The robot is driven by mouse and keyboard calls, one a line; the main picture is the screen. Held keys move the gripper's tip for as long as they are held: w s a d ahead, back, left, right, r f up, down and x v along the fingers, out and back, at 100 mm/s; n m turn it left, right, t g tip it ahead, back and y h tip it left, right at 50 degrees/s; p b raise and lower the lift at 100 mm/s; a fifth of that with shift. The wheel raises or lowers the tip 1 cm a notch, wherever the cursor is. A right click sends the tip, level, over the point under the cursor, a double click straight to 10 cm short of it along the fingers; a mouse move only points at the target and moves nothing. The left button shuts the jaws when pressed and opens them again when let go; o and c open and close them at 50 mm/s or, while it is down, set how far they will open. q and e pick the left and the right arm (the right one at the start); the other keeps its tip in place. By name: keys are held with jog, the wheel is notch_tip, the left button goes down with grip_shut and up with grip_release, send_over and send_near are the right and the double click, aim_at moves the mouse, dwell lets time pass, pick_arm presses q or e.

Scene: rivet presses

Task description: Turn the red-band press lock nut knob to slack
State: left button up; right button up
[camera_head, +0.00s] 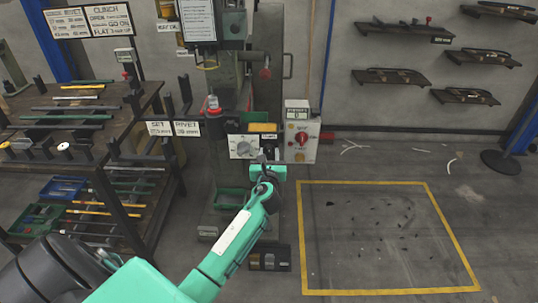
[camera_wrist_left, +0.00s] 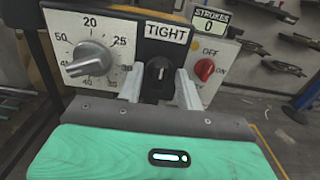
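The lock nut knob (camera_wrist_left: 158,72) is a black knob on a dark panel in the left wrist view, under a white label reading TIGHT (camera_wrist_left: 166,32). My left gripper (camera_wrist_left: 160,88) has its two pale fingers apart, one to each side of the knob, with gaps visible between. In the head view my left gripper (camera_head: 268,160) is at the front of the press (camera_head: 228,125), and the knob is too small to make out there. A red band (camera_head: 213,111) shows on the press. My right gripper is not in view.
A white dial (camera_wrist_left: 90,58) with a grey pointer knob is left of the lock nut knob. A box with a red OFF/ON switch (camera_wrist_left: 204,69) and a STROKES counter (camera_wrist_left: 211,21) reading 0 is close on the right. A loaded workbench (camera_head: 75,115) stands left.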

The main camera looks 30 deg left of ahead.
pick_arm(q)
jog(key=shift+w+a, duration=0.15)
jog(key=shift+w, duration=0.05)
grip_shut()
